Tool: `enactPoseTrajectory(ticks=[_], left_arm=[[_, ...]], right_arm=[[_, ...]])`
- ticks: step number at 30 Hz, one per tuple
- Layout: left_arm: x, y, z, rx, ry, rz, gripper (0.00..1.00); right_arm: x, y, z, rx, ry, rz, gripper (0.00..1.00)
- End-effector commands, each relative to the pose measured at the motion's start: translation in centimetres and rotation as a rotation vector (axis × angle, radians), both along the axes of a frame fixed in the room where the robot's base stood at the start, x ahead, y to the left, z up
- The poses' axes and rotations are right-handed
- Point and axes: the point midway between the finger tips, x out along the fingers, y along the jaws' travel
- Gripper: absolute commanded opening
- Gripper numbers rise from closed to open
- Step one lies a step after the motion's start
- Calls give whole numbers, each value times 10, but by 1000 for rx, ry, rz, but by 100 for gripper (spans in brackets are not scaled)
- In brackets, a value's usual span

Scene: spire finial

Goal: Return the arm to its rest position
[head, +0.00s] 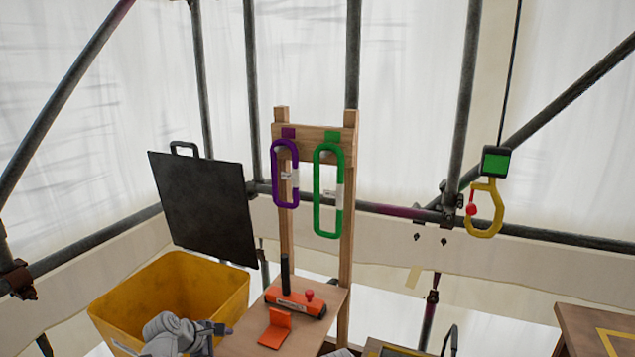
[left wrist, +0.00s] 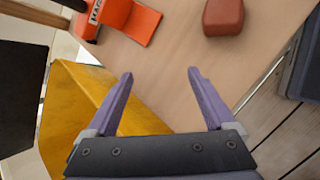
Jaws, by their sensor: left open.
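My left arm (head: 172,332) shows grey at the bottom left of the head view, in front of the yellow bin (head: 205,272). In the left wrist view my left gripper (left wrist: 160,73) is open, with two purple fingers spread apart and nothing between them. Its fingers point over the wooden table top (left wrist: 165,95), with the yellow bin (left wrist: 85,105) beside and below on the left. My right gripper is not in view.
An orange tool (head: 296,302) with a black post sits on the small table. A red-brown block (left wrist: 228,17) lies on the wood. A purple carabiner (head: 275,175) and a green one (head: 317,190) hang on a wooden frame. A yellow hook (head: 484,225) hangs at right. A black panel (head: 205,208) stands behind the bin.

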Motion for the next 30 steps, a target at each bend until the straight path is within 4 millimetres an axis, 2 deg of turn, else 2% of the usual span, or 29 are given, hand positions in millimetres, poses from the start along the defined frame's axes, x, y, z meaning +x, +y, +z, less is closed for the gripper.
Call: enactPoseTrajectory(ticks=[1, 3, 5, 9, 12, 16, 21, 30], left_arm=[[-17, -33, 2, 91, 5, -158, 88], [-38, -65, -3, 220, 9, -379, 88], [-56, -88, -6, 320, 10, -562, 88], [-105, -133, -8, 537, 10, -1021, 88], [-139, -154, -6, 668, 13, -1343, 88], [-172, -168, -1, 785, 22, -1678, 88], [-195, -174, 4, 857, 33, -1930, 88], [-199, -174, 5, 874, 38, -1999, 88]], right_arm=[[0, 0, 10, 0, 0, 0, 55], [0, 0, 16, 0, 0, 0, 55], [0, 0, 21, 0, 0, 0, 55], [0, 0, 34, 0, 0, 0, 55], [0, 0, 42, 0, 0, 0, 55], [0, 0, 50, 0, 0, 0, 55], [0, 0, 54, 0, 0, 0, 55], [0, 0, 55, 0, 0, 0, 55]])
